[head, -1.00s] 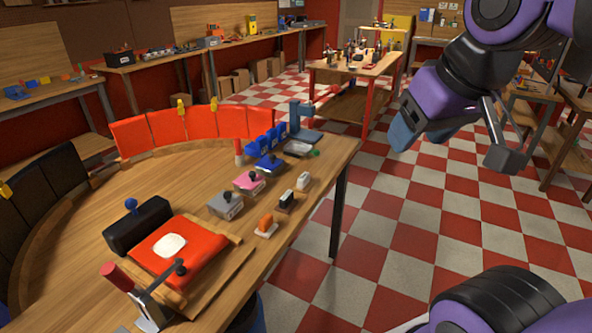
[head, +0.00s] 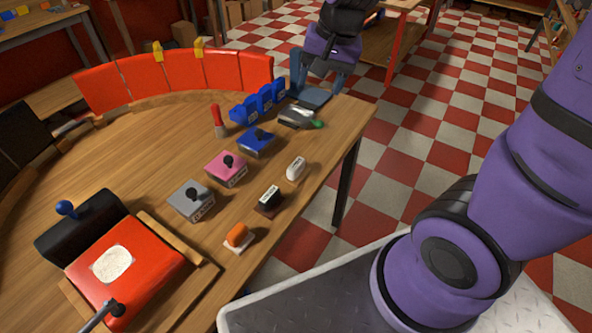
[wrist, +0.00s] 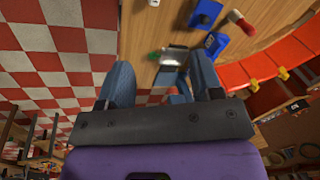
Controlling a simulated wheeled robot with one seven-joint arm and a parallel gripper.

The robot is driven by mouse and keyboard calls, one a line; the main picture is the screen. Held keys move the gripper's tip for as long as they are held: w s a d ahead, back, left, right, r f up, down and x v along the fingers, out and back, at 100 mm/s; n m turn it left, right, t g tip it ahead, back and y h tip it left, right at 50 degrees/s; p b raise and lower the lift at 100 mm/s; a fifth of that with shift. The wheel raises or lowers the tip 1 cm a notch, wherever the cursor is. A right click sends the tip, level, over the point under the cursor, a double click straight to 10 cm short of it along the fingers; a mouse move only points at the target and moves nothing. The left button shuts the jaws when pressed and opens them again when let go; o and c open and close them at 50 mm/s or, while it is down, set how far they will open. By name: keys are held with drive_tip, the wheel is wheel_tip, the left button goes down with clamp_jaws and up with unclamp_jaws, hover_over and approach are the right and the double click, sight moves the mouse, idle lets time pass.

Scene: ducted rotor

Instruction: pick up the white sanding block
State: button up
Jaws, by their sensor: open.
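The white sanding block (head: 296,168) lies on the wooden table near its right edge, behind a black-topped block (head: 269,200) and an orange-topped block (head: 238,237). My gripper (head: 318,75) is over the far right end of the table, well beyond the white block and apart from it. In the wrist view my gripper (wrist: 162,78) is open, with its two blue fingers spread and nothing held between them. A small white shape (wrist: 153,3) at the top edge of the wrist view may be the white block, mostly cut off.
Grey (head: 191,200), pink (head: 226,168) and blue (head: 256,143) knobbed boxes stand left of the blocks. Blue bins (head: 258,103), a red-handled tool (head: 217,120) and a metal tool with a green end (head: 298,117) are behind. Orange panels (head: 180,78) line the table's back.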

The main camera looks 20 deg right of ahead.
drive_tip(key=w+a+f+m+g, duration=0.15)
drive_tip(key=w+f, duration=0.25)
drive_tip(key=f, duration=0.5)
drive_tip(key=m+h, duration=0.1)
drive_tip(key=m, duration=0.3)
hover_over(296, 164)
wheel_tip(296, 164, down, 9)
drive_tip(key=shift+s+d+f+g+h, duration=0.25)
drive_tip(key=shift+f+g+h, duration=0.1)
drive_tip(key=shift+f, duration=0.25)
wheel_tip(296, 164, down, 5)
drive_tip(key=shift+f, duration=0.2)
drive_tip(key=shift+w+a+f, duration=0.1)
drive_tip(key=shift+w+f, duration=0.1)
drive_tip(key=shift+f, duration=1.15)
drive_tip(key=shift+w+a+f, duration=0.1)
drive_tip(key=shift+w+f, duration=0.05)
drive_tip(key=shift+f, duration=1.2)
drive_tip(key=c, duration=1)
drive_tip(key=shift+c, duration=0.2)
